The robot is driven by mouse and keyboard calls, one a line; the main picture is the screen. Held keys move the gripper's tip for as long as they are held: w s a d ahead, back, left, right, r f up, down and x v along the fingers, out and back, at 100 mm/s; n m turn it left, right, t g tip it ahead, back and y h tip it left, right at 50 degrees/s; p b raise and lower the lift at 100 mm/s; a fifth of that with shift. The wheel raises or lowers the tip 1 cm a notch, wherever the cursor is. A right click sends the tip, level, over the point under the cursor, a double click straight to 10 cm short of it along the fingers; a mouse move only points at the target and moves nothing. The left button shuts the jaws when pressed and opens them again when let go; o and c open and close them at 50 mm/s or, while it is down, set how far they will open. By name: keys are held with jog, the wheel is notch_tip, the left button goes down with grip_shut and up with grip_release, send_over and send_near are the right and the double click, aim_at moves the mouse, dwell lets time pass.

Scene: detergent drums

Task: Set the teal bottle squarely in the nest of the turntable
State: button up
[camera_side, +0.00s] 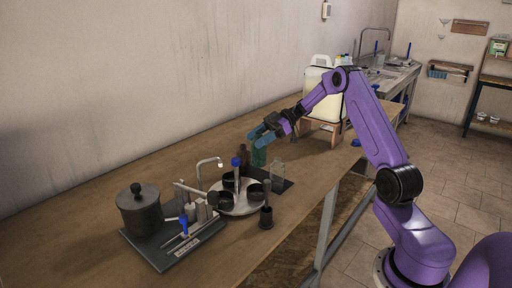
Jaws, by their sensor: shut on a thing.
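The teal bottle (259,156) is upright, just beyond the turntable and to the right of its middle. My gripper (262,136) is shut on its upper part, which the fingers partly hide. I cannot tell whether its base is raised or touching something. The turntable (241,209) is a pale round disc with several dark cup-like nests. The nests are too small to see inside.
A dark cup with a handle (266,217) stands in front. A lidded pot (140,211) and a tool tray (165,260) are left.

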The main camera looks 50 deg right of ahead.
jog(key=s+a+n+g, duration=0.1)
jog(key=a, duration=0.1)
jog(key=s+a+n+g+y, duration=0.1)
jog(key=s+a, duration=0.1)
jog(key=s+a+n+g, duration=0.1)
jog(key=a+g, duration=0.1)
jog(key=shift+s+a+f, duration=0.15)
jog(key=shift+s+a, duration=0.15)
jog(key=shift+s, duration=0.05)
jog(key=shift+f, duration=1.65)
jog(key=shift+f, duration=1)
dwell(0.4)
jog(key=o, duration=1.3)
jog(key=shift+o, duration=0.2)
jog(key=shift+w, duration=0.1)
send_near(257, 164)
jog(key=s+d+r, duration=0.3)
jog(key=s+r, duration=0.1)
jog(key=r, duration=0.1)
jog(key=shift+s+r, duration=0.15)
jog(key=shift+r, duration=0.25)
jog(key=shift+a, duration=0.15)
